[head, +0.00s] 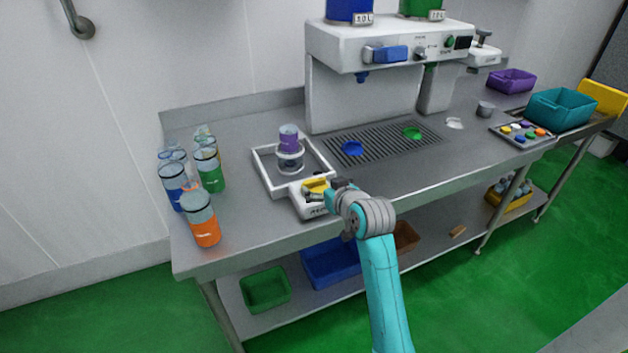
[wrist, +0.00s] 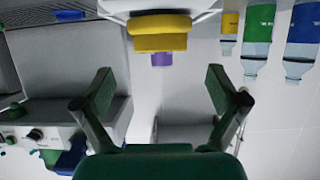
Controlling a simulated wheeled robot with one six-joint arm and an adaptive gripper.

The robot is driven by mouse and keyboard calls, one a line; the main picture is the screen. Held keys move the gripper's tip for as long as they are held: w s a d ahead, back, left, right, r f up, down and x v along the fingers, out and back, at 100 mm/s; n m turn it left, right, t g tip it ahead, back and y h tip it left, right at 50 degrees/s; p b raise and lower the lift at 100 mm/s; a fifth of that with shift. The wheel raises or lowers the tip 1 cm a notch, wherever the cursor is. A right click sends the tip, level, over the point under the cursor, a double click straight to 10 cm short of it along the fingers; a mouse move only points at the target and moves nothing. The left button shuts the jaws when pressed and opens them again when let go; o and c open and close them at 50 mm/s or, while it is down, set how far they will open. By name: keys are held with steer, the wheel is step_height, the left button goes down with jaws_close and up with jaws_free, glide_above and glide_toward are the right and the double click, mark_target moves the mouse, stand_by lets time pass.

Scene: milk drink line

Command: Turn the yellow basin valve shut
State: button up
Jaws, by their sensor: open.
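The yellow basin valve (head: 316,185) sits on the white block at the front of the white-rimmed basin (head: 262,165). In the wrist view the yellow valve (wrist: 160,32) is a wide bar at the top centre, beyond my fingertips. My gripper (head: 327,193) is close to the valve at the bench's front edge and partly hides the block. In the wrist view my gripper (wrist: 161,88) has its two fingers wide apart with nothing between them.
A purple-topped clear container (head: 289,148) stands in the basin. Several bottles (head: 204,218) stand at the bench's left end. The white dispenser machine (head: 385,45) stands behind a drain grate (head: 382,145). A tray of coloured pieces (head: 523,133) and a teal crate (head: 561,108) are at the right.

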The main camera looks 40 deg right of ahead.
mark_target(315, 181)
steer(key=x, duration=0.6)
steer(key=shift+w+f, duration=0.1)
steer(key=shift+w, duration=0.25)
steer(key=c, duration=1.2)
